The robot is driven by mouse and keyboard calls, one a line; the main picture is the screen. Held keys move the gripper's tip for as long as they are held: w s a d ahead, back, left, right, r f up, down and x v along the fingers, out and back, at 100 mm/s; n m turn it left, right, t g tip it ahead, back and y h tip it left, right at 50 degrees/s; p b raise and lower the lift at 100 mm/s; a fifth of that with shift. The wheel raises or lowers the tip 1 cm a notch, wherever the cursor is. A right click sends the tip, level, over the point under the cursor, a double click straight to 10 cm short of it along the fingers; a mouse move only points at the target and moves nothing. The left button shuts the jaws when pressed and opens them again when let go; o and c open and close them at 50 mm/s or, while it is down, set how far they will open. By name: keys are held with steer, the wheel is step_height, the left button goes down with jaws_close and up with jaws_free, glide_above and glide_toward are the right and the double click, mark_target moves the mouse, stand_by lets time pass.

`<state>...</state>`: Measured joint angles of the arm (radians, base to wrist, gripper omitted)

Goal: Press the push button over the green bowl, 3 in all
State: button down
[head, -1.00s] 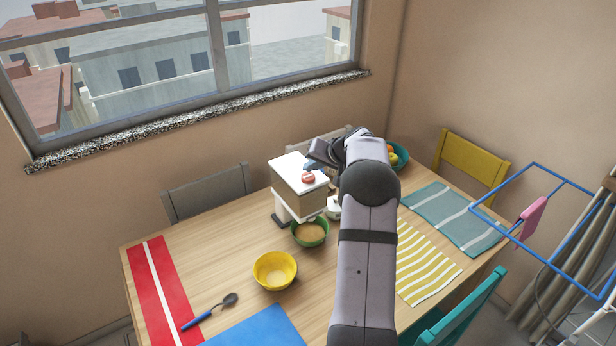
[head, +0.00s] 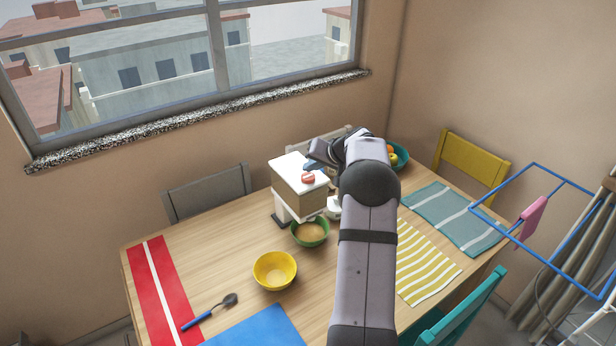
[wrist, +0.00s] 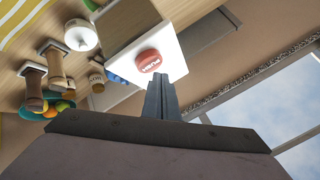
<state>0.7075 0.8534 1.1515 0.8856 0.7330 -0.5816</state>
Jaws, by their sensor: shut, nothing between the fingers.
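The red push button (head: 308,178), lettered PUSH, sits on the white top of a box-shaped dispenser (head: 298,192). It also shows in the wrist view (wrist: 149,60). The green bowl (head: 310,243) stands on the table below the dispenser's front and holds something tan. My gripper (wrist: 160,80) is shut and empty. In the wrist view its fingertips are close beside the button's edge; I cannot tell whether they touch it. In the head view my gripper is beside the button, partly hidden by my arm.
A yellow bowl (head: 274,272) stands in front of the green bowl. A blue-handled spoon (head: 210,312) lies near the red runner (head: 152,285). A teal fruit bowl (head: 403,156) is partly behind my arm. Bare table lies left of the dispenser.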

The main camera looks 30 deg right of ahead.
mark_target(311, 178)
steer(key=shift+f+b, duration=1.3)
steer(key=shift+b, duration=0.3)
stand_by(1.2)
steer(key=shift+r, duration=0.15)
stand_by(0.3)
steer(key=shift+r+p, duration=0.65)
steer(key=shift+r, duration=0.45)
steer(key=shift+r, duration=0.1)
steer(key=shift+r+p, duration=1.5)
steer(key=shift+r, duration=0.9)
